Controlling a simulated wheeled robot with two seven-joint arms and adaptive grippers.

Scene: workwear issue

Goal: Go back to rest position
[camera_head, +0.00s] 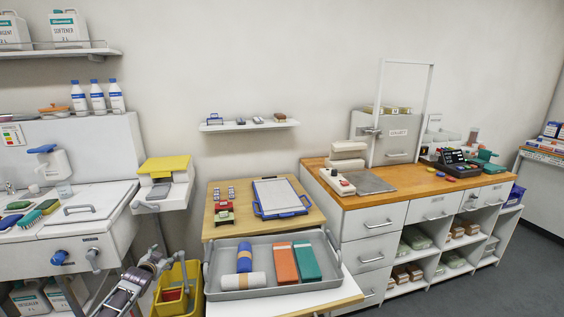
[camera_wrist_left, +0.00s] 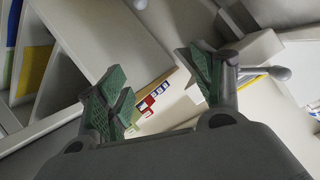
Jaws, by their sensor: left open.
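My left gripper (camera_head: 156,258) shows small at the lower left of the head view, in front of the white washing unit and beside the yellow bucket. In the left wrist view its two green-padded fingers (camera_wrist_left: 158,88) stand wide apart with nothing between them. Behind the fingers are pale panels and a small label with red and blue marks. My right gripper is in neither view.
A grey tray (camera_head: 277,293) with rolled and folded cloths stands on a white surface right of the yellow bucket (camera_head: 190,292). Behind it is a wooden table (camera_head: 215,233) with a clipboard (camera_head: 279,195). A wooden-topped counter (camera_head: 413,184) stands right; grey floor (camera_head: 535,270) is clear there.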

